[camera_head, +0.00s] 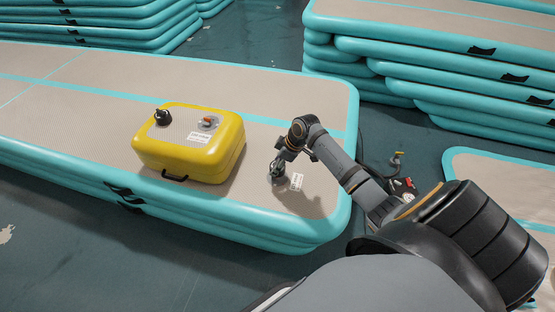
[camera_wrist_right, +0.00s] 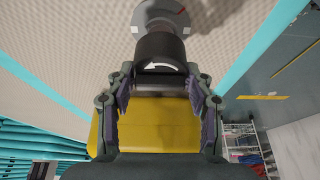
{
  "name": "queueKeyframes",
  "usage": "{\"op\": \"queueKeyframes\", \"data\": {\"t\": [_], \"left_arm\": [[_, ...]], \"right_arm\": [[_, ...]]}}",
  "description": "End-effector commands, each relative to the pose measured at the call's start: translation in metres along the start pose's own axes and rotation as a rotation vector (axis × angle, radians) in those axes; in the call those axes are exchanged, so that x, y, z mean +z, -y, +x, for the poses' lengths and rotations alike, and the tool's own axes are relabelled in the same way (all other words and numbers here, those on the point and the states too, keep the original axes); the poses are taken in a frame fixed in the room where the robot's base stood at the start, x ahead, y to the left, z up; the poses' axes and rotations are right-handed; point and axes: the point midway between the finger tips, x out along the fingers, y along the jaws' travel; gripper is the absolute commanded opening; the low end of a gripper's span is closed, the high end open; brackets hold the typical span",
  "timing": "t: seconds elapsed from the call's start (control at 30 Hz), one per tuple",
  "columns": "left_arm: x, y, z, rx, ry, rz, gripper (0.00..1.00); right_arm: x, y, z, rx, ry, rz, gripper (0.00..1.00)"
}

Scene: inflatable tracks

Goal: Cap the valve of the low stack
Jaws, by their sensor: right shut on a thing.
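The low stack (camera_head: 250,215) is a beige and teal inflatable track lying across the left and middle of the head view. Its valve is a grey round plate (camera_wrist_right: 165,14) with a red mark, at the top of the right wrist view. My right gripper (camera_wrist_right: 160,88) is shut on a black cap (camera_wrist_right: 158,48) with a white curved arrow. The cap is close to the valve plate and partly covers it; I cannot tell whether they touch. In the head view my right gripper (camera_head: 278,168) is low over the stack's right end, and it hides most of the valve.
A yellow pump case (camera_head: 190,143) stands on the track left of my right gripper. A white label (camera_head: 297,181) lies beside the gripper. Taller stacks (camera_head: 430,45) stand behind at right. Small tools (camera_head: 402,185) show beyond my right arm.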

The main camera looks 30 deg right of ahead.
Motion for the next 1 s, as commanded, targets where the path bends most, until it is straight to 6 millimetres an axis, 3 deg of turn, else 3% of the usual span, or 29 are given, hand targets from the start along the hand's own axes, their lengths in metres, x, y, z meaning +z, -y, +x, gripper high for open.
{"op": "queueKeyframes", "data": {"t": [1.0], "left_arm": [[-0.002, -0.0004, -0.0083, 0.0, 0.001, 0.0, 0.4]], "right_arm": [[-0.0001, 0.0005, 0.0005, -0.001, 0.0, -0.001, 0.29]]}}
